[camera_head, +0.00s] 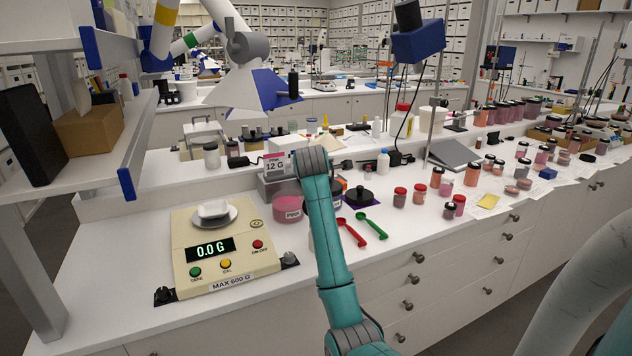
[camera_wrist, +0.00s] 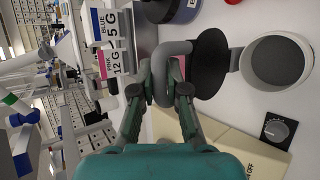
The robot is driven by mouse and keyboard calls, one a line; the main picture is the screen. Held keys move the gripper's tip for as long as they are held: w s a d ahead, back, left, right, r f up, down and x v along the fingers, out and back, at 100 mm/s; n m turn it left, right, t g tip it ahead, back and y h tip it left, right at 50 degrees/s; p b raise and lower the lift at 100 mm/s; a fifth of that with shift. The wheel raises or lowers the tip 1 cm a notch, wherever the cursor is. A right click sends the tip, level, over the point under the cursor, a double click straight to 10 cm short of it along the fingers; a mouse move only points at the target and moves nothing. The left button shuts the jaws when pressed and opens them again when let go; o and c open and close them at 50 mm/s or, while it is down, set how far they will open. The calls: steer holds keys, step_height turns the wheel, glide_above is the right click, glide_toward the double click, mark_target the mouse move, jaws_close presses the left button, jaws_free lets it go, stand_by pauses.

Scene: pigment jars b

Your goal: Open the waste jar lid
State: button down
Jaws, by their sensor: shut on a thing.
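In the wrist view my gripper (camera_wrist: 161,92) is shut on the grey loop handle of the waste jar lid (camera_wrist: 209,66), a round black disc. A round pale-rimmed jar (camera_wrist: 307,62) with a dark grey inside lies right beside the disc. The disc stands off to one side of that rim, with a small piece between them. In the head view my teal arm reaches over the bench; its fingers, the lid and this jar cannot be made out there.
A scale (camera_head: 220,261) reading 0.0 G stands left of my arm. A pink jar (camera_head: 287,210), red spoon (camera_head: 352,232), green spoon (camera_head: 371,226) and black lid (camera_head: 359,195) are close by. A sign (camera_head: 275,163) stands behind. Several small jars fill the right.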

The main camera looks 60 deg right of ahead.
steer(key=c, duration=1.2)
jaws_free()
steer(key=v, duration=1.2)
steer(key=shift+a, duration=0.1)
